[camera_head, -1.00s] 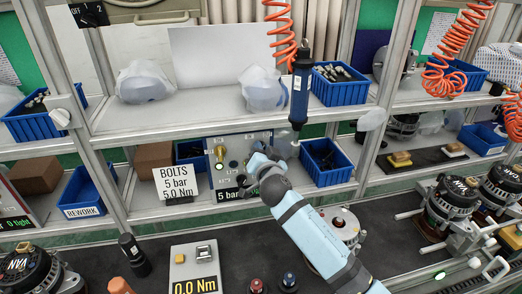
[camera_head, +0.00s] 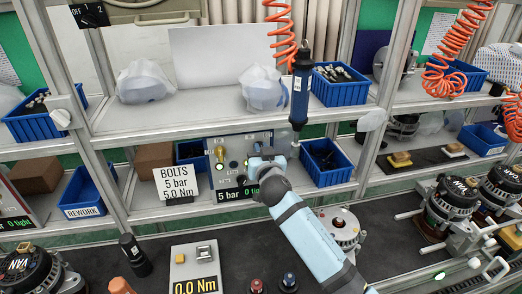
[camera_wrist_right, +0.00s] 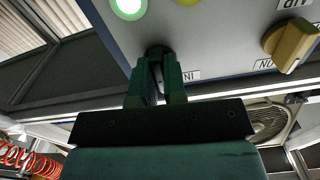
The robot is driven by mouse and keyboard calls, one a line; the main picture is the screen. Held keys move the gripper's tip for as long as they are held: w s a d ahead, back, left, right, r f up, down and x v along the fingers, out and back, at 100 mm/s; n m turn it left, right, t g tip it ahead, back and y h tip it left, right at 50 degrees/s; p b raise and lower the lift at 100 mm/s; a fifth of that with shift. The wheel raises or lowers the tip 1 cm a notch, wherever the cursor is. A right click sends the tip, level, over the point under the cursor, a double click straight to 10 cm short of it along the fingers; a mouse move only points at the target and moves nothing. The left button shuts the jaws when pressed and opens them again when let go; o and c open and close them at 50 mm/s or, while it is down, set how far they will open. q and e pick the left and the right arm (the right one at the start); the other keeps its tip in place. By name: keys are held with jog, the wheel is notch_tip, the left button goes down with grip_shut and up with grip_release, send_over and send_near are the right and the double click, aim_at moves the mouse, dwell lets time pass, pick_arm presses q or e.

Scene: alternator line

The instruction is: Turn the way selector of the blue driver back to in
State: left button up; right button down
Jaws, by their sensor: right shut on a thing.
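The blue driver (camera_head: 301,88) hangs upright, tip down, from an orange coiled hose above the shelf. A control panel (camera_head: 228,150) stands on the lower shelf. My right gripper (camera_head: 257,160) reaches its right part and hides the selector there in the head view. In the right wrist view my right gripper (camera_wrist_right: 157,72) is shut on a small dark knob, taken as the way selector (camera_wrist_right: 158,50), at the panel's edge. An upside-down label beside the fingers seems to read IN. The knob's exact pointing is hidden between the fingers. My left gripper is not in view.
The panel also carries a yellow knob (camera_wrist_right: 291,45) and a lit green lamp (camera_wrist_right: 128,7). A BOLTS sign (camera_head: 176,184) stands left of the panel, and a blue bin (camera_head: 326,174) sits close right of my gripper. Alternators stand on the dark bench.

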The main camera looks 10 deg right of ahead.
jog(key=n, duration=0.3)
jog(key=shift+n+p, duration=0.3)
jog(key=shift+p, duration=0.05)
jog(key=shift+n+p, duration=0.4)
jog(key=shift+n, duration=1.2)
jog(key=c, duration=1.2)
grip_release()
jog(key=s+b, duration=0.1)
jog(key=s, duration=1.2)
jog(key=shift+s+a+b, duration=0.1)
jog(key=shift+s+b, duration=0.25)
jog(key=shift+s, duration=0.05)
